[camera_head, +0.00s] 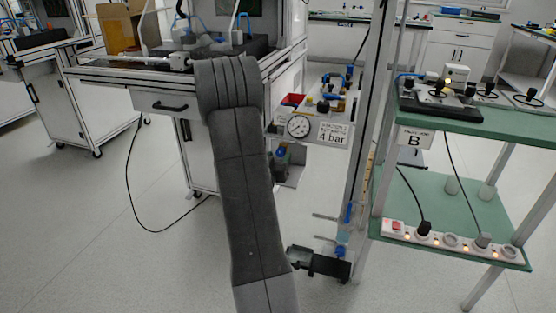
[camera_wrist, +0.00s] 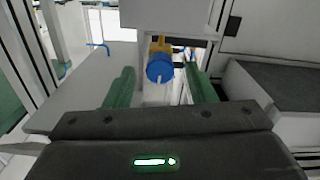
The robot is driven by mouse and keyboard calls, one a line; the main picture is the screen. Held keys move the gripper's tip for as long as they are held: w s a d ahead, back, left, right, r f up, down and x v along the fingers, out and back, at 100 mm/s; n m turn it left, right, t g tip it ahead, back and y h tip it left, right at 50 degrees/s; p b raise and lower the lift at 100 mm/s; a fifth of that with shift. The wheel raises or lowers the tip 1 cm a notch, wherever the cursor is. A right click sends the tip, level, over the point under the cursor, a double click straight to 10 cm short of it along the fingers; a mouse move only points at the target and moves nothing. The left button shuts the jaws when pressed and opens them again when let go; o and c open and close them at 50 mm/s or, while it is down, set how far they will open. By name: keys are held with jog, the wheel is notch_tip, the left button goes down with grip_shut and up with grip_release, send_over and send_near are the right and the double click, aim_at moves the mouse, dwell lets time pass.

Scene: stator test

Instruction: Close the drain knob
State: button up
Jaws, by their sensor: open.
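A round blue knob (camera_wrist: 159,70) shows in the wrist view under a pale box, with a yellow-orange piece behind its top and a thin pale strip at its lower edge. My gripper (camera_wrist: 160,80) is open, its two green fingers on either side of the knob. A gap shows between each finger and the knob. In the head view a small blue part (camera_head: 281,153) shows below the gauge unit (camera_head: 299,127), beside my grey arm; it may be the same knob. I cannot make out my gripper there, and my arm hides part of this area.
The white workbench (camera_head: 165,104) with a drawer stands behind my arm. A sign reads 4 bar (camera_head: 333,134). To the right is a green-shelved rack (camera_head: 510,125) with a power strip (camera_head: 450,242). A black block (camera_head: 322,263) sits low by the post. Open floor lies at left.

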jog(key=shift+w+d, duration=0.1)
jog(key=shift+w, duration=0.2)
jog(key=c, duration=1)
jog(key=shift+o, duration=0.2)
